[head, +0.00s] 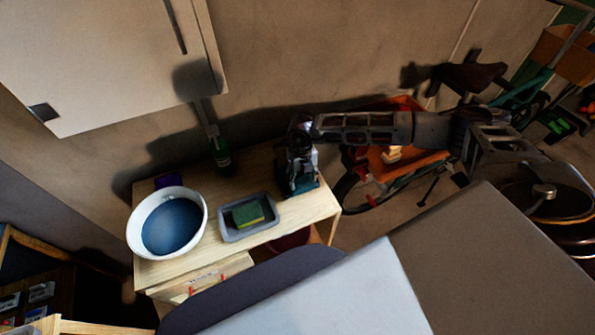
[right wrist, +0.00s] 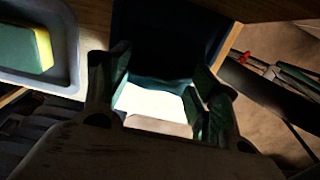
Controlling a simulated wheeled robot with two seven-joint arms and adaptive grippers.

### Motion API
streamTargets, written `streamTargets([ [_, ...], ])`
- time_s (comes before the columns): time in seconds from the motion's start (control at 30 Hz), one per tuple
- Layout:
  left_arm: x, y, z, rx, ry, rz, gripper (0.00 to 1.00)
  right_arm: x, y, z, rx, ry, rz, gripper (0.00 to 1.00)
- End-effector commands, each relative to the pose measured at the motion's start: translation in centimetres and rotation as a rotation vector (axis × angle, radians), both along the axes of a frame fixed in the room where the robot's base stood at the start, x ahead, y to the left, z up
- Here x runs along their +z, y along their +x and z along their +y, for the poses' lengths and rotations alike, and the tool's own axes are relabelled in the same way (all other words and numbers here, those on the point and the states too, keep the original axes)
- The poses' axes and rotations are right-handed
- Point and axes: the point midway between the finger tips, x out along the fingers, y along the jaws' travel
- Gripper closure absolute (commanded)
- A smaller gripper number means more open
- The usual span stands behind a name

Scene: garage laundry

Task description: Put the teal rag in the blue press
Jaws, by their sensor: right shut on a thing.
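My right gripper (head: 301,172) is at the right end of the wooden table, pointing down over the blue press (head: 303,188), which it largely hides. In the right wrist view the gripper (right wrist: 158,72) has its two fingers apart, shut on the teal rag (right wrist: 165,86). The rag shows as a teal edge beside a glaring white patch between the fingers. The press (right wrist: 210,32) is a dark, open-topped blue box just beyond the fingertips. I cannot tell whether the rag is inside its rim. My left gripper is not in view.
On the wooden table (head: 250,251), a grey tray (head: 238,236) with a green and yellow sponge (head: 248,214) stands left of the press. A white basin (head: 137,233) of blue liquid is farther left, a green bottle (head: 221,158) behind. A bicycle and orange crate (head: 428,160) stand right.

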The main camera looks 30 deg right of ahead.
Motion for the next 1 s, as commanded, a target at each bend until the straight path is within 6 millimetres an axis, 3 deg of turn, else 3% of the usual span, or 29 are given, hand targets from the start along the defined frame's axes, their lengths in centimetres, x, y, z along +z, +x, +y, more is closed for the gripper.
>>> streamTargets([
  [0.37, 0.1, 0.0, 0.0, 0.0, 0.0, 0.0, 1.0, 0.0, 0.3, 0.0, 0.0, 0.0, -0.001, 0.75],
  [0.77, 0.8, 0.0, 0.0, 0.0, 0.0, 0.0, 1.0, 0.1, 3.6, -0.2, 0.0, 0.0, -0.002, 0.75],
  [1.0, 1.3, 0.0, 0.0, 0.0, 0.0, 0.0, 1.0, -1.4, 3.5, -0.2, -0.001, 0.001, -0.001, 0.75],
])
